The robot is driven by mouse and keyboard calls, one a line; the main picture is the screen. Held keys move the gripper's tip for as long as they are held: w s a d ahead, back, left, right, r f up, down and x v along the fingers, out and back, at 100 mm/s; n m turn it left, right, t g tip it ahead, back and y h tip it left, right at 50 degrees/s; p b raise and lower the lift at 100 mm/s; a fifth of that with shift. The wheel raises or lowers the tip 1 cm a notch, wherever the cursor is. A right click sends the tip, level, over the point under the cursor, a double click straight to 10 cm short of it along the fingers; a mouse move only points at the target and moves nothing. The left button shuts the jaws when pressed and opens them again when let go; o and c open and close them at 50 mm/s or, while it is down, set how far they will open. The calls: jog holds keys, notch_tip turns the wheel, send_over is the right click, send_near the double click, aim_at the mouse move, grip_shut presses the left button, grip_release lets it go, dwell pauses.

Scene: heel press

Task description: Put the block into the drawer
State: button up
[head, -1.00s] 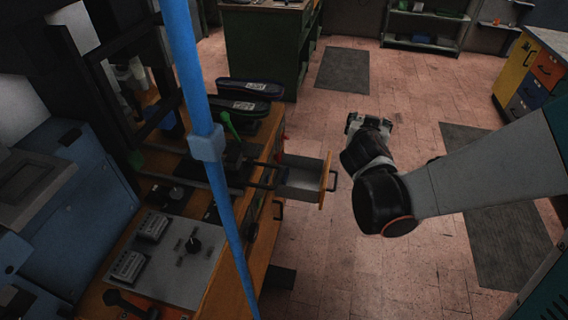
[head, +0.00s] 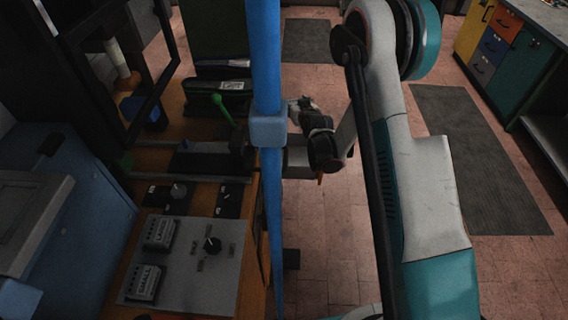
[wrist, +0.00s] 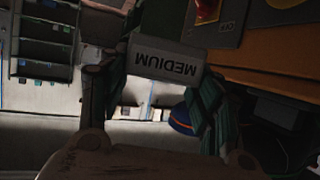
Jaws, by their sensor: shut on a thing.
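The block (wrist: 165,60) is dark with a grey face labelled MEDIUM, upside down in the wrist view. My gripper (wrist: 160,82) is shut on it, with one finger on each side. In the head view my gripper (head: 303,108) is just right of the blue pole, above or beside the drawer; the exact height is unclear. The drawer (head: 297,158) shows only as a pale patch. The pole and my gripper hide most of it, including how far it is open.
A blue upright pole (head: 266,60) stands in front of the workbench edge. The bench carries a control panel (head: 190,255), a green-handled lever (head: 222,108) and dark shoe-shaped pieces (head: 217,87). Coloured cabinets (head: 500,45) stand at the far right.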

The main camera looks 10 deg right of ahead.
jog(key=w+f+b, duration=0.2)
jog(key=f+b, duration=0.2)
jog(key=f, duration=1)
jog(key=w+d+f+n+y+b, duration=0.1)
jog(key=w+f+b, duration=0.1)
jog(key=f, duration=1.2)
jog(key=shift+w+b, duration=0.2)
jog(key=shift+b, duration=0.65)
jog(key=o, duration=1.4)
jog(key=shift+c, duration=0.2)
jog(key=shift+s, duration=0.1)
